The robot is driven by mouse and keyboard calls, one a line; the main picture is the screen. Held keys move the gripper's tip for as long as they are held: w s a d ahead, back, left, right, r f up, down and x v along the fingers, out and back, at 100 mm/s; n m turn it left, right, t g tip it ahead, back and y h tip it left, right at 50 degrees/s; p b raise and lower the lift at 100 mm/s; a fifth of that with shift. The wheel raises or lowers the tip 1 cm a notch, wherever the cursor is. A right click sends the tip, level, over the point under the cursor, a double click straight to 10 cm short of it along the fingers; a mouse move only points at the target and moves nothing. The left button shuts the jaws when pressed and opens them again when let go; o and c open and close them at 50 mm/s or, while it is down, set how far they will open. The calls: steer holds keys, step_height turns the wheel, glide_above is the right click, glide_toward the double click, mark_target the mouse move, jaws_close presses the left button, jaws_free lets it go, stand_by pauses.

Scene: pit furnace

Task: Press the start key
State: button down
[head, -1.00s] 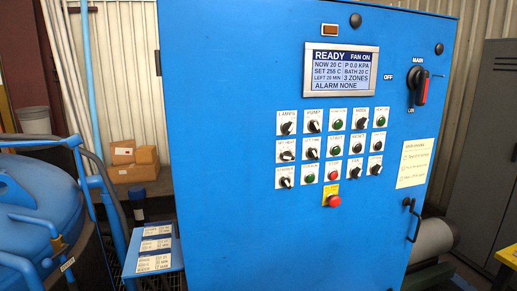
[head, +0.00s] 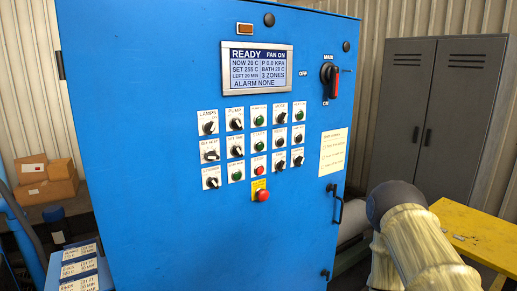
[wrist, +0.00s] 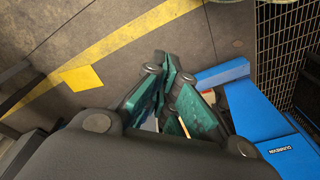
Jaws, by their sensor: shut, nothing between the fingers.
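The blue control cabinet (head: 150,230) stands upright in the head view, its front panel facing me. The start key (head: 258,146) is a green round button under a white label that seems to read START, in the middle row of the panel. A red button (head: 258,171) sits just below it. The display (head: 257,70) reads READY, FAN ON, ALARM NONE. My gripper (wrist: 168,72) is shut and empty in the wrist view, above the floor and away from the panel. The head view does not show its fingers; only my arm shows at lower right.
A red mushroom button (head: 263,195) on a yellow plate is below the keys. The main switch (head: 330,76) and door handle (head: 337,204) are at the cabinet's right. A yellow table (head: 470,235) and grey locker (head: 430,110) stand right. Cardboard boxes (head: 48,185) are left.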

mark_target(260, 146)
steer(key=w+a+r+m+t, duration=0.25)
steer(key=w+r, duration=0.25)
steer(key=w, duration=0.4)
steer(key=w+a+r+m+t+b, duration=0.1)
steer(key=w+a+r+m+t, duration=0.15)
steer(key=w+r, duration=0.45)
steer(key=w+a+r+m+t, duration=0.2)
steer(key=w+t, duration=0.1)
steer(key=w, duration=0.8)
steer(key=w+a+r+m+t, duration=0.25)
steer(key=w+r, duration=0.35)
steer(key=r, duration=0.3)
steer(key=w+a+r+m+t, duration=0.25)
steer(key=w+r, duration=0.35)
steer(key=r, duration=0.3)
steer(key=w+a+r+m+t, duration=0.1)
steer(key=r+m+t, duration=0.2)
steer(key=r, duration=0.8)
steer(key=w+a+r+m+t+h+b, duration=0.1)
steer(key=a+r+m+t, duration=0.1)
steer(key=r, duration=0.9)
steer(key=w+a+r+m+t+b, duration=0.1)
steer(key=a+r+m+t, duration=0.1)
steer(key=r, duration=0.9)
steer(key=shift+w+a+m+t+h, duration=0.2)
steer(key=shift+m+t+h, duration=0.2)
steer(key=shift+m+t, duration=0.55)
